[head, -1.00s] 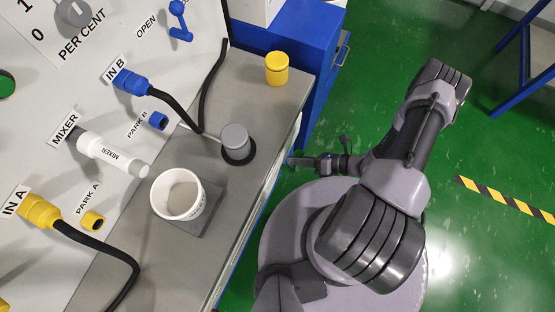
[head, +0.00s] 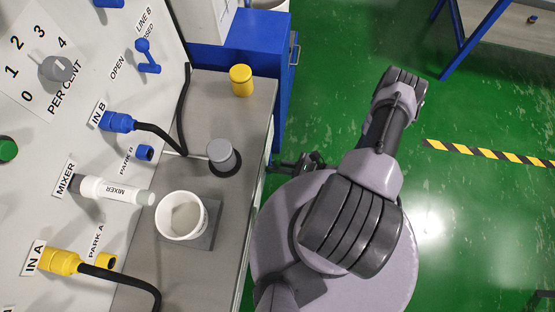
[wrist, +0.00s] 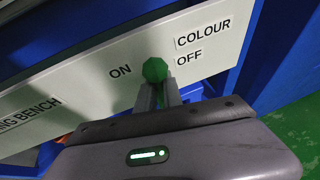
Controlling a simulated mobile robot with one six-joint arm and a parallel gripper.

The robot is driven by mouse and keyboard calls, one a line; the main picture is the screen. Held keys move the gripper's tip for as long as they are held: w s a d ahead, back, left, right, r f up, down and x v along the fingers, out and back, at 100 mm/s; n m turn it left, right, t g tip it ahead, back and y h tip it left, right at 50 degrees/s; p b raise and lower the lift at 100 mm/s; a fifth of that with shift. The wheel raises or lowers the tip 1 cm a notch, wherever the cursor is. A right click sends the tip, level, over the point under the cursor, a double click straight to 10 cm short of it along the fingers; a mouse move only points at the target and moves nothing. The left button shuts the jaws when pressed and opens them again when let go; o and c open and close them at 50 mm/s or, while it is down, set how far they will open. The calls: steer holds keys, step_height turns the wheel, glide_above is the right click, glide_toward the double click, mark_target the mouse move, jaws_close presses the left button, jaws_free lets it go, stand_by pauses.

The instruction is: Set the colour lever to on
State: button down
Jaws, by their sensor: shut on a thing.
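The colour lever (wrist: 155,70) shows in the wrist view as a green faceted knob in front of a pale panel. It stands between the words ON, to its left, and OFF, to its right, with COLOUR above OFF. My gripper (wrist: 158,97) is shut on the lever just below the knob. The fingers hide the lower part of the lever and its pivot. In the head view my gripper (head: 284,165) is low beside the bench's front edge, and the lever cannot be seen there.
On the bench (head: 232,190) stand a white tub (head: 182,215), a grey-capped item (head: 222,155) and a yellow one (head: 241,81). Blue (head: 118,122) and yellow (head: 60,261) hose connectors sit on the wall panel. A blue cabinet (head: 245,45) is behind. Green floor is open to the right.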

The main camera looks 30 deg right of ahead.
steer(key=shift+a+r, duration=0.1)
steer(key=shift+r, duration=0.2)
stand_by(0.4)
steer(key=c, duration=1.5)
jaws_free()
steer(key=shift+a+n, duration=0.1)
steer(key=shift+n, duration=0.2)
steer(key=shift+f, duration=0.15)
steer(key=p+v, duration=0.3)
steer(key=v, duration=1.4)
steer(key=shift+s, duration=0.35)
